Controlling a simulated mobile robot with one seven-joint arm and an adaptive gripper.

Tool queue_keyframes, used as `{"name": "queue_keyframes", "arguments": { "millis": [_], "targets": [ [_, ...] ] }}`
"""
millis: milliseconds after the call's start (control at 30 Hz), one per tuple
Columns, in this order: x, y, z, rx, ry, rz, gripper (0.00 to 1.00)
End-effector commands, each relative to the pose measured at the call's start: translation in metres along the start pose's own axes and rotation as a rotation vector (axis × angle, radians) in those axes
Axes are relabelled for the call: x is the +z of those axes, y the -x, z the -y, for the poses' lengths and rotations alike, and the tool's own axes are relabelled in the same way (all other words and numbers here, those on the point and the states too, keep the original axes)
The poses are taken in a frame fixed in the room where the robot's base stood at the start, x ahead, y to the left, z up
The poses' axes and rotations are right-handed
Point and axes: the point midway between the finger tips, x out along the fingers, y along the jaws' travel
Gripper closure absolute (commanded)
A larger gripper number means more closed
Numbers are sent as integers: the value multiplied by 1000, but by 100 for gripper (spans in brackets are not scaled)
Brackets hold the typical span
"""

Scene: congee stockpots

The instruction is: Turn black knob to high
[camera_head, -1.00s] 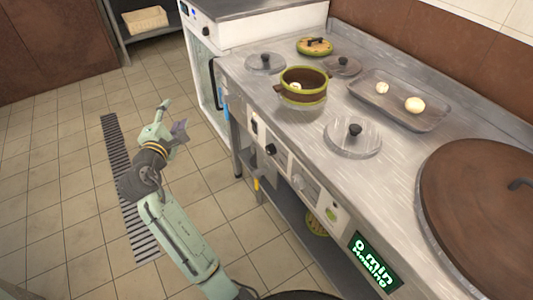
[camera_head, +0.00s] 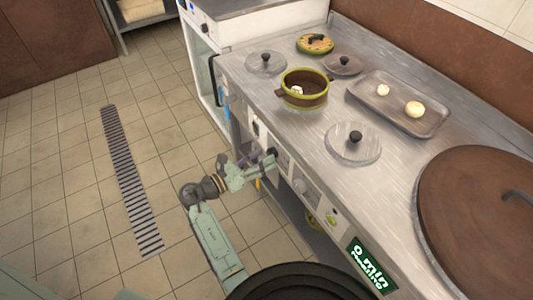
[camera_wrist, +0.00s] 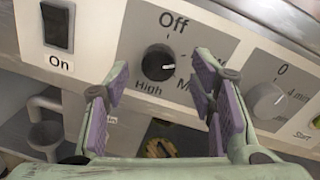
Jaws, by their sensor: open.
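The black knob (camera_wrist: 158,62) is on the grey-white front panel of the counter, under the printed word "Off". "High" is printed at its lower left and a word starting with "M" at its lower right, partly hidden by a finger. In the head view my gripper (camera_head: 262,162) is at the panel, partly covering the knob (camera_head: 271,152).
A black "On" switch (camera_wrist: 57,26) is left of the knob and a grey timer knob (camera_wrist: 267,100) right of it. On the counter are a brown pot (camera_head: 304,88), a glass lid (camera_head: 353,142) and a tray (camera_head: 400,105). A green display (camera_head: 371,266) is on the front.

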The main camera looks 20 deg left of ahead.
Motion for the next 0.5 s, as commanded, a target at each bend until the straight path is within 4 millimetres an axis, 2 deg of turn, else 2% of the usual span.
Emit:
{"name": "queue_keyframes", "arguments": {
  "millis": [100,200,500],
  "targets": [
    [1,-14,0,-1,-1,-1,49],
    [1,-19,0,1,-1,0,49],
    [0,-21,0,2,-2,0,49]
  ]
}}
